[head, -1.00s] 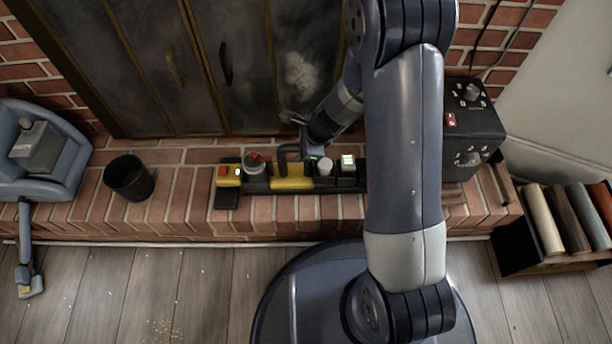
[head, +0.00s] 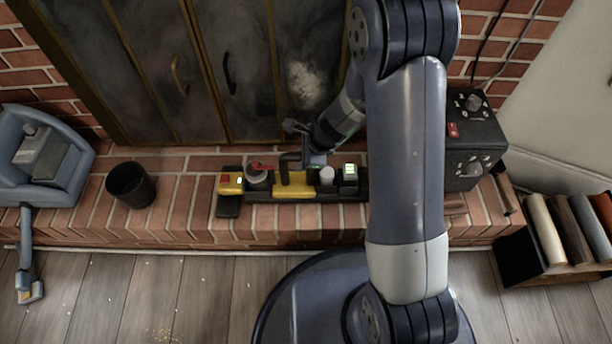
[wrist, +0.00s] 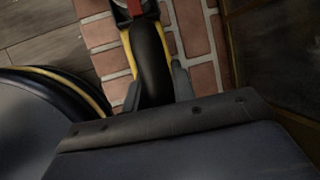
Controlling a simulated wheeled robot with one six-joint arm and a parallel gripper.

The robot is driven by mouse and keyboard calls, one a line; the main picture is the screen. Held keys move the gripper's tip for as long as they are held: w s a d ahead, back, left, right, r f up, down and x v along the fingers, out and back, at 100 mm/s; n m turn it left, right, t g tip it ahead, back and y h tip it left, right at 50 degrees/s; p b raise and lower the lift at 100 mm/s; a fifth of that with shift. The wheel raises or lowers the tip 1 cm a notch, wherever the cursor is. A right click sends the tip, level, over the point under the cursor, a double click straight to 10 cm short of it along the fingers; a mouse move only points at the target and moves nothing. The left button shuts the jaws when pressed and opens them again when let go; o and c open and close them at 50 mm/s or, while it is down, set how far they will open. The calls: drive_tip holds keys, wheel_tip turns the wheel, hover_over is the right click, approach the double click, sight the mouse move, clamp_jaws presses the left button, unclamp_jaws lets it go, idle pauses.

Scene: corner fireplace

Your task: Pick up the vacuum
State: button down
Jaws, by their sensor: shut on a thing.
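The vacuum appears to be the long, low black-and-yellow device (head: 294,188) lying along the brick hearth in the head view. The device still looks level on the bricks. My wrist hides part of the handle, and my arm hides the device's right end.
A black bucket (head: 131,185) stands left of the device, and a blue-grey appliance (head: 42,158) is farther left. A black box with dials (head: 474,148) stands right. A rack of rolls (head: 565,233) is at the lower right. The fireplace doors (head: 220,70) rise behind.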

drive_tip(key=shift+r, duration=0.2)
wheel_tip(320, 180, up, 10)
drive_tip(key=p, duration=0.6)
drive_tip(key=shift+f, duration=0.1)
